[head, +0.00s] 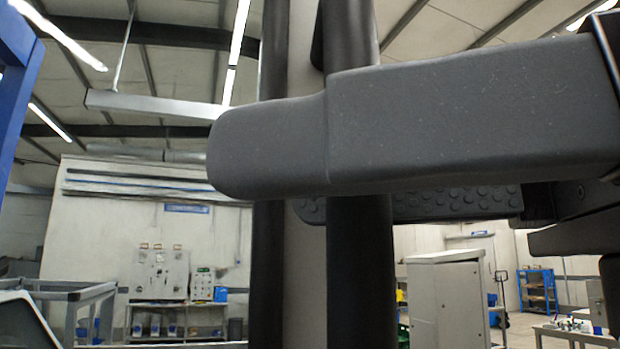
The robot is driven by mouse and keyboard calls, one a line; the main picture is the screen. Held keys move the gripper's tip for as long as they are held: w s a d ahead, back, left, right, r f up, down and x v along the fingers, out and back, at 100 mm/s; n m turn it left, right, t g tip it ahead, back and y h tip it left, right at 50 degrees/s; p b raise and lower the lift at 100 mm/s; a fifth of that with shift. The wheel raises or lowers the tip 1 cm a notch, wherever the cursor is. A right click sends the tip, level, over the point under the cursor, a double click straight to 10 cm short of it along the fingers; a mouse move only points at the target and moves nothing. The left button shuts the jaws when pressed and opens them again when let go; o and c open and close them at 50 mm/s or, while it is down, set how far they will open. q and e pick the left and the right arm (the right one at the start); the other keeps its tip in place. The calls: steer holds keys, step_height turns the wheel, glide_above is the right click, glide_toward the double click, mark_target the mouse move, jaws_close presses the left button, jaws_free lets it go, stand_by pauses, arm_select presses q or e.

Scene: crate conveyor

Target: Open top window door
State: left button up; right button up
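My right gripper (400,165) fills the upper right of the head view, very close to the camera. Its smooth dark near finger crosses in front of a vertical dark bar (360,270), apparently the window door's handle. Its studded far finger shows below and behind the near one, passing behind the bar. The bar stands between the fingers; whether they press on it cannot be told. Behind the bar is a grey upright strip with a dark edge (268,270), perhaps the door frame. The rest of the door cannot be made out. My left gripper is out of view.
A blue post (15,100) stands at the left edge. A grey metal frame (75,295) is at lower left. Farther back are a control panel (162,275), a grey cabinet (447,300) and a blue shelf (537,290).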

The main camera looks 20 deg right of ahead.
steer(key=b+v, duration=0.3)
steer(key=v, duration=0.5)
stand_by(0.4)
